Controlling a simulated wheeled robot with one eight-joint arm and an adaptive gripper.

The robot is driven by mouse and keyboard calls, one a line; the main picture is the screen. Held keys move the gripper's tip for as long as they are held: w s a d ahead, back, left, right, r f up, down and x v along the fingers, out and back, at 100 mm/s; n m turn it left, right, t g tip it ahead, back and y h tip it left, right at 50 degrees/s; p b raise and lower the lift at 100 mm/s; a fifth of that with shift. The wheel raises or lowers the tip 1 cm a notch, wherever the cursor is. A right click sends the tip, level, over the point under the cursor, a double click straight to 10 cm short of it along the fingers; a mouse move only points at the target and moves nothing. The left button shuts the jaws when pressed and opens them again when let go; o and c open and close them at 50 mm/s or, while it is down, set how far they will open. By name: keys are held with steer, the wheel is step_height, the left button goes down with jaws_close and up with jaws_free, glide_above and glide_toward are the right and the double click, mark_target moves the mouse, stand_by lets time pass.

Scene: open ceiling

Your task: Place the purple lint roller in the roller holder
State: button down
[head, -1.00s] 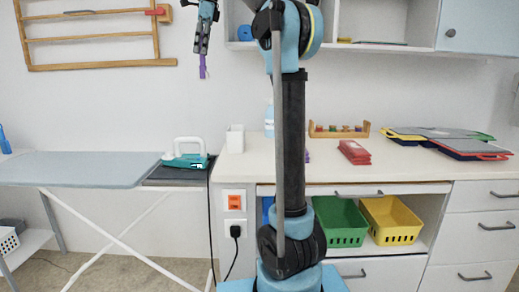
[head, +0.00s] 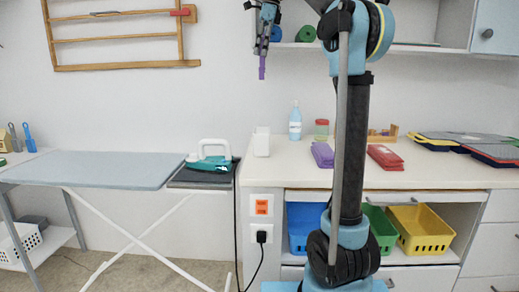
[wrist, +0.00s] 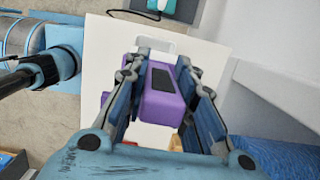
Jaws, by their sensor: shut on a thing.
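The purple lint roller (head: 262,68) hangs below my gripper (head: 262,46) in the head view, high above the counter's left end. In the wrist view my gripper (wrist: 160,95) is shut on the purple roller (wrist: 163,98), with a finger on each side. A small white upright container (head: 262,142), which looks like the roller holder, stands on the counter's left end. In the head view the roller is above it in the picture, clearly apart. Its pale outline also shows in the wrist view (wrist: 155,42), beyond the roller. Its inside cannot be seen.
A teal iron (head: 209,163) rests on the ironing board (head: 95,170), left of the counter (head: 400,178). The wall shelf (head: 300,46) is close behind my gripper.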

mark_target(262, 77)
steer(key=d+x, duration=0.2)
steer(key=x, duration=1.1)
steer(key=d+f+x, duration=0.1)
steer(key=d+x, duration=0.2)
steer(key=x, duration=1.1)
steer(key=shift+d+f, duration=0.25)
steer(key=shift+f, duration=0.1)
steer(key=c, duration=1.3)
jaws_free()
steer(key=shift+c, duration=0.2)
steer(key=v, duration=1.2)
